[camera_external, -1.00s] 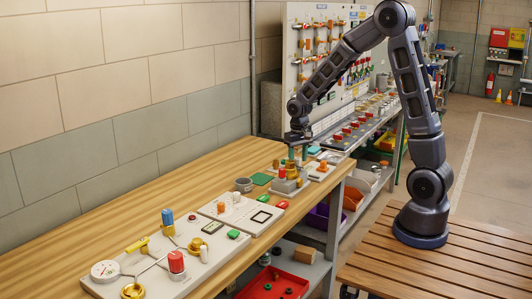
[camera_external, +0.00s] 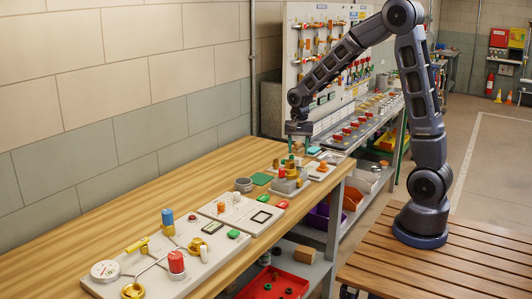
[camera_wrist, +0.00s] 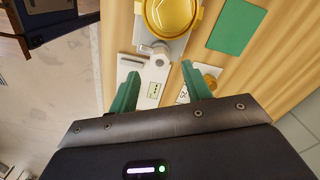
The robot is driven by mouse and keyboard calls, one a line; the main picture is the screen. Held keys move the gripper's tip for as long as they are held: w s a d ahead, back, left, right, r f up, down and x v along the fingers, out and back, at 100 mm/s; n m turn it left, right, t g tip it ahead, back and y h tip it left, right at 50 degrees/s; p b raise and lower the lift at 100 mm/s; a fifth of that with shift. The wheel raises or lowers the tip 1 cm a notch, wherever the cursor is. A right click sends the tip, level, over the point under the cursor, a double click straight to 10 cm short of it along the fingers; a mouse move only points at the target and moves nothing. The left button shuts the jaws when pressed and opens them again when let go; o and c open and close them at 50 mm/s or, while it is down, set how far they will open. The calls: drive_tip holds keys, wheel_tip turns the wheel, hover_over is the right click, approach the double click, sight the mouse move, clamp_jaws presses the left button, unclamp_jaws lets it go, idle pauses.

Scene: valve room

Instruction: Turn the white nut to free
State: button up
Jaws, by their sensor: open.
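My gripper (camera_wrist: 160,84) is open, its two green fingers apart with nothing gripped between them. In the wrist view a pale plate piece (camera_wrist: 153,88) with a small label shows between the fingers. A whitish rounded part (camera_wrist: 160,57) lies just beyond the fingertips at its end; I cannot tell surely whether it is the white nut. A gold round cap (camera_wrist: 170,14) sits on a grey block beyond it.
A green pad (camera_wrist: 237,27) lies on the wooden bench, right of the gold cap. Bare bench top (camera_external: 110,215) runs along the wall.

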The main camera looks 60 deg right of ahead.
wheel_tip(320, 180, up, 7)
drive_tip(key=s+a+r+n+t, duration=0.1)
drive_tip(key=s+r+n, duration=0.3)
drive_tip(key=s, duration=0.6)
drive_tip(key=s+a+r+n+t, duration=0.2)
drive_tip(key=s+r, duration=0.5)
drive_tip(key=s, duration=0.4)
drive_tip(key=shift+a+r+n, duration=0.3)
drive_tip(key=shift+a+n, duration=0.4)
drive_tip(key=shift+n, duration=0.7)
drive_tip(key=s+n+t, duration=0.1)
drive_tip(key=s+n, duration=0.2)
drive_tip(key=s, duration=0.5)
drive_tip(key=shift+s+a+n+t, duration=0.3)
drive_tip(key=shift+a+n, duration=0.1)
drive_tip(key=shift+a, duration=0.05)
idle(1.3)
